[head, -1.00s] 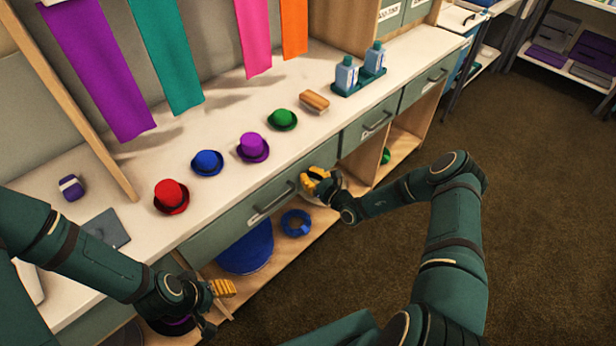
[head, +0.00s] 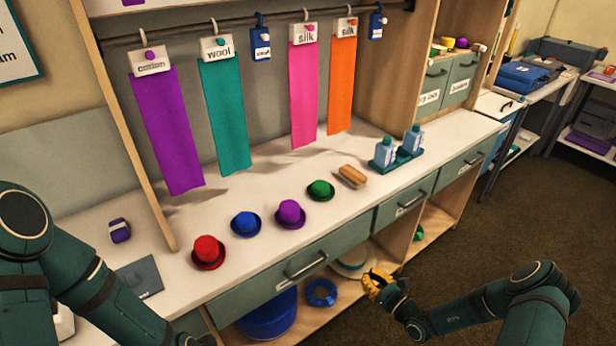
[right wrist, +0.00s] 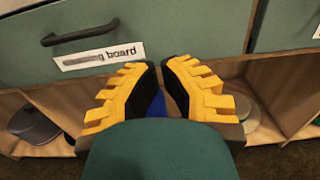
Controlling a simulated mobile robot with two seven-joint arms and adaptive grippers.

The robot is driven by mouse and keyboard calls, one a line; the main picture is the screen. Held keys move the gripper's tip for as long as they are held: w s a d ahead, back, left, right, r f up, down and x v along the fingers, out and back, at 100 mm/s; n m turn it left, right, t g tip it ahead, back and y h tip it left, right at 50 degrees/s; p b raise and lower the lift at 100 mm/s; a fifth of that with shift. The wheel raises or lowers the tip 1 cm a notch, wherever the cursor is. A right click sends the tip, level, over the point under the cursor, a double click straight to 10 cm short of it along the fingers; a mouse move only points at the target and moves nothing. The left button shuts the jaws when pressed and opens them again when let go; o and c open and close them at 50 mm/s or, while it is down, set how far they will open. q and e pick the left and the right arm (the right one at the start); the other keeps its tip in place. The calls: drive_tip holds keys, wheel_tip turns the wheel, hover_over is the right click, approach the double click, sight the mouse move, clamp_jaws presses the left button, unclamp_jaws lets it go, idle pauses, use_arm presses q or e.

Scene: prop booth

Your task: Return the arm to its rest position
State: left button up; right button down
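My right arm (head: 500,308) comes in from the lower right of the head view. Its yellow gripper (head: 376,282) is in front of the open shelves under the counter, with no object seen in it. In the right wrist view the two yellow fingers (right wrist: 160,85) stand apart, and a blue thing and brown wood show in the gap. My left arm (head: 85,275) crosses the lower left of the head view, over the counter's left end. Its gripper is below the picture edge and hidden.
On the white counter (head: 300,228) stand red (head: 208,253), blue (head: 246,224), purple (head: 290,214) and green (head: 320,190) hats, a brush (head: 352,176) and bottles in a tray (head: 398,162). A drawer (head: 290,277) is shut. Brown floor (head: 505,215) is clear at right.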

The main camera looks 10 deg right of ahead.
drive_tip(key=s+a+n+g+y, duration=0.3)
drive_tip(key=a+n+g, duration=0.15)
drive_tip(key=a, duration=0.25)
drive_tip(key=s+a+n+g+y, duration=0.3)
drive_tip(key=a+n+g, duration=0.15)
drive_tip(key=a, duration=0.35)
drive_tip(key=s+a+n+g+h, duration=0.2)
drive_tip(key=s+n+g+h, duration=0.25)
drive_tip(key=s+n, duration=0.25)
drive_tip(key=s+a+n+g+h, duration=0.3)
drive_tip(key=s+n+g, duration=0.2)
drive_tip(key=s+n, duration=0.2)
drive_tip(key=r+n+t, duration=0.1)
drive_tip(key=n, duration=0.1)
drive_tip(key=w+r+n+t+h, duration=0.1)
drive_tip(key=r+n, duration=0.1)
drive_tip(key=a+r+n+t, duration=0.1)
drive_tip(key=n, duration=0.1)
drive_tip(key=shift+w+r+n+t+h, duration=0.15)
drive_tip(key=shift+r+n+t+h, duration=0.15)
drive_tip(key=shift+r, duration=0.1)
